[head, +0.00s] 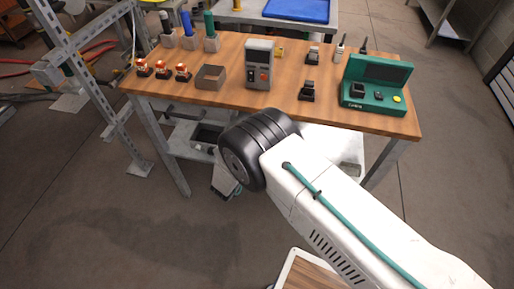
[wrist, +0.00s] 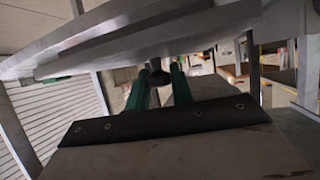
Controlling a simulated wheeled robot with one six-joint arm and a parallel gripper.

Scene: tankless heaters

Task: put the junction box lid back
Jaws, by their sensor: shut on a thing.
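In the wrist view my gripper (wrist: 157,76) has its two green fingers shut on a small dark knob. An open-topped grey-brown box (head: 211,78), apparently the junction box, stands on the wooden table, well away from my gripper.
The wooden table (head: 225,99) carries orange-and-white parts (head: 162,70) left of the box, a grey meter (head: 260,64) right of it and a green device (head: 376,84) at the right end. Small dark parts stand between. A metal frame (head: 95,85) rises at the left. Floor in front is clear.

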